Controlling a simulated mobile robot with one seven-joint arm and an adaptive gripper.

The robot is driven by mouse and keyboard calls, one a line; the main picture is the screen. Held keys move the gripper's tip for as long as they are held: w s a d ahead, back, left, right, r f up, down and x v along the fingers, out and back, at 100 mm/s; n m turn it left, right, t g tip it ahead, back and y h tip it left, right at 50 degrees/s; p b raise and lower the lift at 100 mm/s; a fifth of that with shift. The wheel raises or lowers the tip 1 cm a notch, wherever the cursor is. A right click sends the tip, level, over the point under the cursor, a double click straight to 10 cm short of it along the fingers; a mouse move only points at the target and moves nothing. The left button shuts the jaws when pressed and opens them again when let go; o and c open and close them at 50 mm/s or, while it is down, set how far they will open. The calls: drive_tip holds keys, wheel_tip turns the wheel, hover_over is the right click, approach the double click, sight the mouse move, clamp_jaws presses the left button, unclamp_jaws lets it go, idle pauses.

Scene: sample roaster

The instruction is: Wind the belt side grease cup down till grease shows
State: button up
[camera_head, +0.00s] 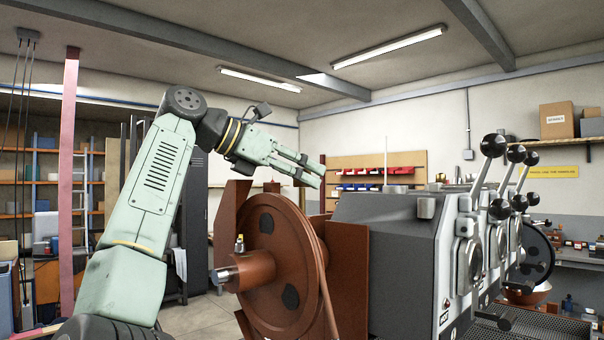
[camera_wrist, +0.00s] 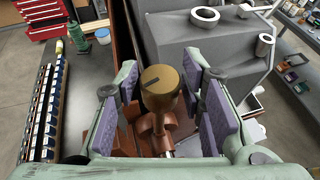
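A brass grease cup (camera_wrist: 160,89) with a round, slotted top stands on a brown bearing block (camera_wrist: 153,138) in the wrist view. My gripper (camera_wrist: 163,76) is open, with a purple-padded finger on either side of the cup and gaps between. In the head view my gripper (camera_head: 312,172) is above the brown belt wheel (camera_head: 275,263) and its guard (camera_head: 349,270); the cup below it is hidden there. I cannot tell which cup is the belt side one. No grease is visible.
The grey roaster body (camera_head: 385,265) is right of the wheel, with levers topped by black knobs (camera_head: 494,146). A red tool chest (camera_wrist: 45,18) and a green bottle (camera_wrist: 78,38) show beyond. Open floor (camera_head: 200,318) lies left of the wheel.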

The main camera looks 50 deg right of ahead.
drive_tip(key=shift+w+a+r, duration=0.2)
drive_tip(key=shift+a+r, duration=0.05)
drive_tip(key=shift+a, duration=0.35)
drive_tip(key=w+a, duration=0.4)
drive_tip(key=a, duration=0.7)
drive_tip(key=shift+w, duration=0.25)
